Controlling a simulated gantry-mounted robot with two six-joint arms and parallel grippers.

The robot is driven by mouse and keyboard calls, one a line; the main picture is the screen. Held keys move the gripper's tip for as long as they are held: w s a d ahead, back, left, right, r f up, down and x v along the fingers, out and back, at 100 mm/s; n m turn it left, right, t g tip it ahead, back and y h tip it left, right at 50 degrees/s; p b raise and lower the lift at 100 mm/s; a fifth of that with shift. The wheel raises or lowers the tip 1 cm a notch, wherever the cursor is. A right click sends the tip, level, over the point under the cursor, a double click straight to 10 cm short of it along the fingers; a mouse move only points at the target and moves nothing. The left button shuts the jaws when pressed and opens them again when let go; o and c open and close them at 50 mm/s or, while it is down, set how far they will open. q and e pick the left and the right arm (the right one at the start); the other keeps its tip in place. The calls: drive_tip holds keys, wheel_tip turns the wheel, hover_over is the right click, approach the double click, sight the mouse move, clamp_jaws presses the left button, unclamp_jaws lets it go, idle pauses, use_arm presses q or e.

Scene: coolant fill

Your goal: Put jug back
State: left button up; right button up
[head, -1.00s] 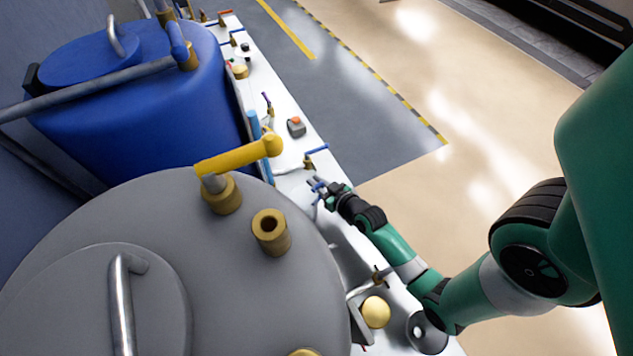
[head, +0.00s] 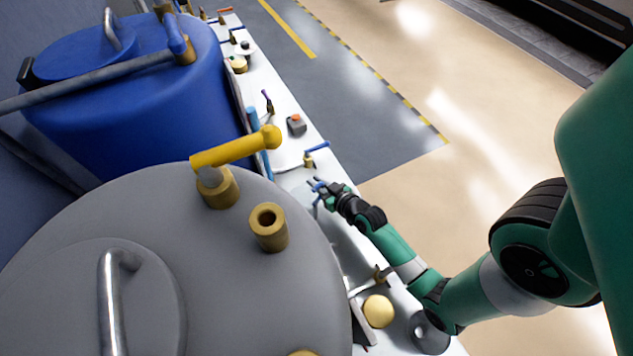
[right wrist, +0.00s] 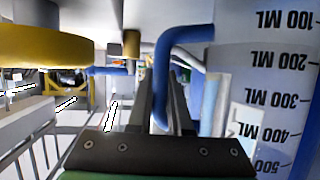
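The jug (right wrist: 270,95) is clear, with black ML marks that appear upside down, and fills the right side of the right wrist view. Its blue handle (right wrist: 162,75) lies between the two dark fingers of my right gripper (right wrist: 164,100), which are close together around it. In the head view my right gripper (head: 319,186) is over the white bench (head: 345,240), with a bit of blue at its fingertips. The jug's clear body is hard to make out there, and I cannot tell whether its base touches the bench. My left gripper is not in view.
A large grey tank (head: 240,300) with a yellow-handled valve (head: 235,150) and an open brass port (head: 268,227) stands left of my arm. A blue tank (head: 150,110) is behind it. A grey box with a red button (head: 296,125) sits on the bench. Floor is clear at right.

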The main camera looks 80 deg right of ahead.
drive_tip(key=o, duration=0.5)
drive_tip(key=shift+o, duration=0.2)
drive_tip(key=shift+s+a+r, duration=0.2)
drive_tip(key=shift+s+a, duration=0.05)
drive_tip(key=shift+s, duration=0.05)
drive_tip(key=p+v, duration=0.1)
drive_tip(key=v, duration=0.9)
drive_tip(key=shift+s+a, duration=0.2)
drive_tip(key=shift+s, duration=0.1)
drive_tip(key=shift+r, duration=0.1)
